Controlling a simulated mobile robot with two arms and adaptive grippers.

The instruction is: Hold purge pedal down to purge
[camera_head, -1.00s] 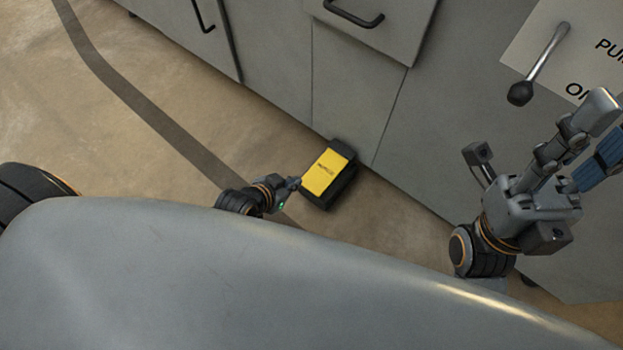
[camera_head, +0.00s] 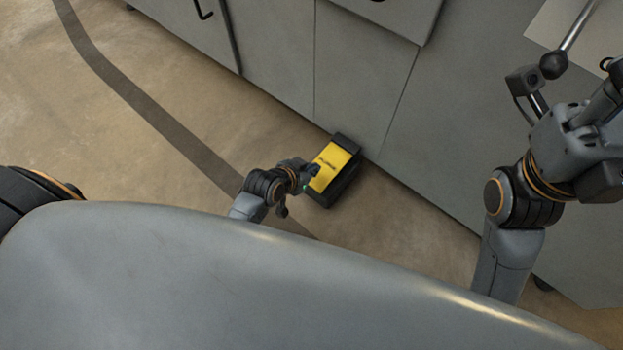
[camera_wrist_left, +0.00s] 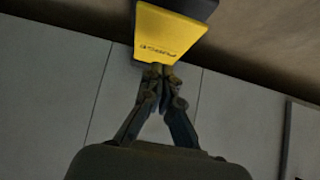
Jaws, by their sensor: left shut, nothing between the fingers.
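The purge pedal has a yellow top plate (camera_head: 333,167) with dark lettering on a black base (camera_head: 347,190). It sits on the floor against the grey cabinet. My left gripper (camera_head: 313,171) is shut and empty, its tips overlapping the left edge of the yellow plate. In the left wrist view the closed fingertips (camera_wrist_left: 160,72) meet the lettered edge of the yellow plate (camera_wrist_left: 168,32). I cannot tell whether they press on it. My right gripper (camera_head: 598,115) is raised at the right edge, beside the cabinet front, its fingers partly cut off.
The grey cabinet front (camera_head: 365,85) rises behind the pedal. A lever with a dark knob (camera_head: 553,65) sticks out at upper right, close to my right gripper. Brown floor (camera_head: 110,130) with a dark stripe (camera_head: 160,128) is clear to the left.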

